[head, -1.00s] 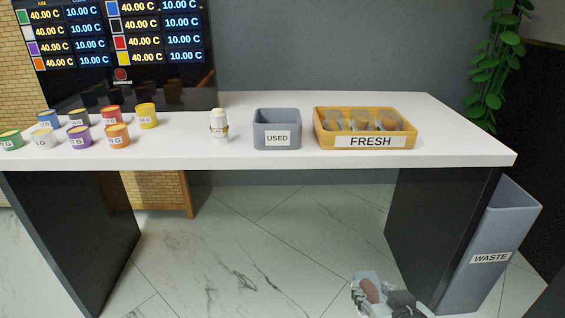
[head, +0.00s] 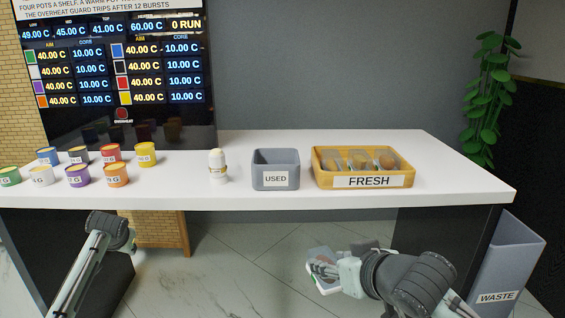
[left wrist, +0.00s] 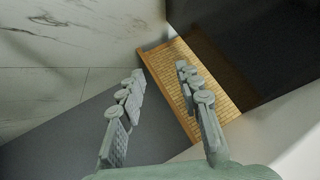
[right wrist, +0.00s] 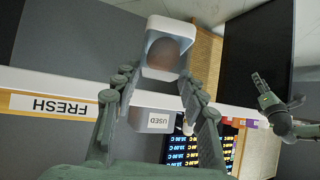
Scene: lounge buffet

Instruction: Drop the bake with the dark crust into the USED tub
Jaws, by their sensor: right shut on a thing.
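My right gripper (head: 318,272) is shut on a clear-walled case with a brown, dark-crusted bake (right wrist: 168,52) inside. It is in front of the counter and below its top, and the gripper partly hides the case in the head view. The grey USED tub (head: 276,183) stands on the counter, up and left of this gripper. Its label also shows upside down in the right wrist view (right wrist: 159,121), beyond the fingers. The tub's floor is not visible. My left gripper (left wrist: 160,72) is open and empty in the left wrist view. Its arm shows at the lower left of the head view.
The wooden FRESH tray (head: 322,180), holding several cased bakes, stands right of the tub. A white bottle-like item (head: 217,168) is left of it. Several coloured pots (head: 116,175) stand farther left. The counter edge (head: 300,202) lies above my right gripper. A WASTE bin (head: 505,265) stands right.

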